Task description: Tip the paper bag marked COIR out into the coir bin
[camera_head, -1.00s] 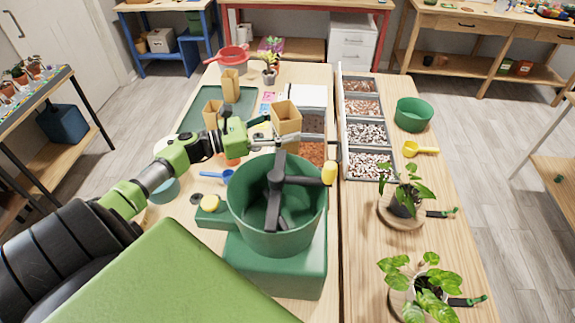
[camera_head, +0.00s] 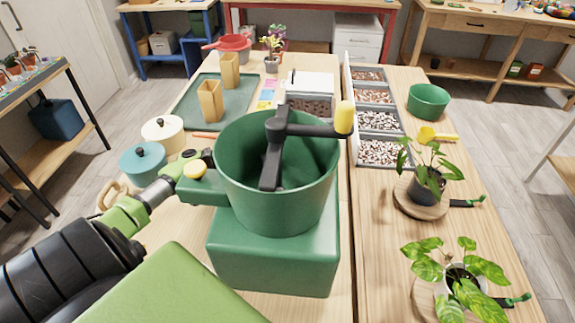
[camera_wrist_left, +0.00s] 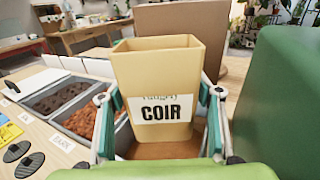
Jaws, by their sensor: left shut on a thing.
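My left gripper (camera_wrist_left: 160,112) is shut on the tan paper bag marked COIR (camera_wrist_left: 155,62), with a finger on each side. I cannot read the bin labels well enough to tell which is the coir bin. In the head view the green mixer hides the left gripper and the held bag. My right gripper is not in view.
The green mixer (camera_head: 275,255) with its black crank stands close to my left arm, and green bulk (camera_wrist_left: 280,85) fills the right of the wrist view. Two tan bags (camera_head: 210,101) stand on a green tray (camera_head: 236,112). Lidded pots (camera_head: 144,163) stand left. Potted plants stand right.

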